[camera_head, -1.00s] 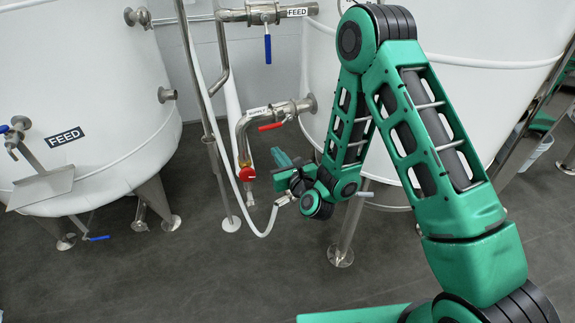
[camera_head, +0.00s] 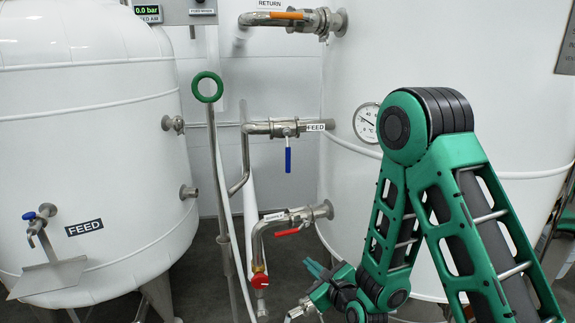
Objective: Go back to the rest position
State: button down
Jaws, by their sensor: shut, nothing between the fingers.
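My arm comes in at the right and folds over at a high elbow. My gripper (camera_head: 314,268) is at the lower middle of the picture, to the right of the red valve knob (camera_head: 260,281) and apart from it in the picture. Its green fingers are seen at an angle and look shut, with nothing seen between them. A metal hose end (camera_head: 300,310) shows just below the gripper at the picture's bottom edge. I cannot tell whether it touches my wrist.
A white feed tank (camera_head: 90,150) fills the left; a larger white tank (camera_head: 440,60) stands behind my arm. Between them are a supply pipe with a red lever (camera_head: 288,231), a feed valve with a blue handle (camera_head: 288,158), a green ring (camera_head: 208,87) and a gauge (camera_head: 367,122).

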jog(key=s+d+r+n+g+h, duration=0.25)
jog(key=d+n, duration=0.25)
jog(key=d, duration=0.4)
jog(key=s+d+r+n+g+h, duration=0.25)
jog(key=s+d+n, duration=0.2)
jog(key=d, duration=0.35)
jog(key=s+d+r+n+g+h, duration=0.1)
jog(key=s+d+r+n+g, duration=0.15)
jog(key=d+n, duration=0.45)
jog(key=s+d+r+n+g, duration=0.1)
jog(key=s+d+r+g, duration=0.1)
jog(key=s, duration=0.7)
jog(key=s+d+r+n+g, duration=0.1)
jog(key=s+d+r+g, duration=0.1)
jog(key=s, duration=0.7)
jog(key=s+d+r+n+g, duration=0.2)
jog(key=s+d+r, duration=0.2)
jog(key=s, duration=0.4)
jog(key=shift+s+d, duration=0.4)
jog(key=shift+d, duration=0.35)
